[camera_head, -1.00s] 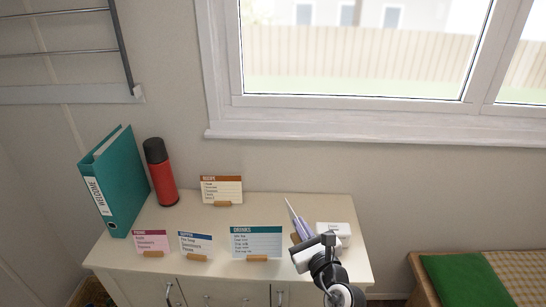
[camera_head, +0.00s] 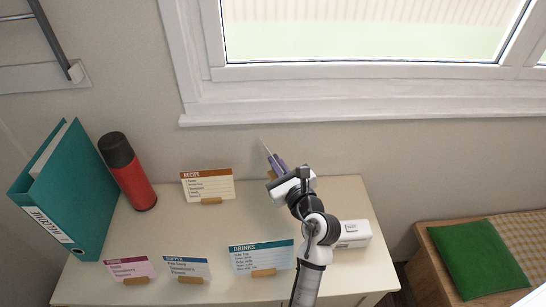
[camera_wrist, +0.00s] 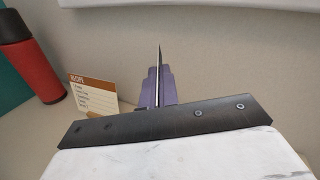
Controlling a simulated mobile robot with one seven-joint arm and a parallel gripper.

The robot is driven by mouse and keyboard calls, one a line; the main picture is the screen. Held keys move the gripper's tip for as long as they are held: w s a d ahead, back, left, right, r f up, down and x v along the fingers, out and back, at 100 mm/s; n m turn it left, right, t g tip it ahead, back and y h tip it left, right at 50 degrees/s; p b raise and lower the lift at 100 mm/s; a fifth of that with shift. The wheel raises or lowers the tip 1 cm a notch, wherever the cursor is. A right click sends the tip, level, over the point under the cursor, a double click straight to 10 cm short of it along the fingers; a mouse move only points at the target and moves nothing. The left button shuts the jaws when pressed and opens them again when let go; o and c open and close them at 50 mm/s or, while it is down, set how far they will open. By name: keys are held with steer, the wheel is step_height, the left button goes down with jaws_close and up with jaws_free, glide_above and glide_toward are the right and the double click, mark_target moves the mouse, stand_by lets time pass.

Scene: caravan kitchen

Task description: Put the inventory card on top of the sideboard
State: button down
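My gripper (camera_head: 278,164) is over the back of the sideboard (camera_head: 215,230), right of the recipe card. Its purple fingers (camera_wrist: 156,88) are closed around a thin card seen almost edge-on, likely the inventory card (camera_head: 265,149). The card also shows as a thin dark upright strip in the wrist view (camera_wrist: 158,62). Its print cannot be read from here. A bit of brown wood, like a card stand, shows by the fingers in the head view. I cannot tell whether the card touches the top.
On the sideboard stand a teal binder (camera_head: 68,195), a red flask (camera_head: 128,172), the recipe card (camera_head: 207,185), a pink card (camera_head: 130,268), a blue-topped card (camera_head: 187,269), a drinks card (camera_head: 262,257) and a white box (camera_head: 353,233). The wall and window sill are close behind.

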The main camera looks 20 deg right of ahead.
steer(key=shift+s+f, duration=0.2)
steer(key=shift+f, duration=0.45)
step_height(320, 180, down, 5)
steer(key=b, duration=0.5)
steer(key=shift+b, duration=0.4)
steer(key=shift+w+f, duration=0.1)
steer(key=shift+f, duration=0.5)
steer(key=c, duration=1.6)
jaws_free()
step_height(320, 180, up, 7)
steer(key=p, duration=0.6)
steer(key=shift+f+p, duration=0.15)
steer(key=shift+p, duration=0.25)
step_height(320, 180, up, 13)
steer(key=shift+r+b, duration=0.2)
steer(key=shift+b, duration=0.25)
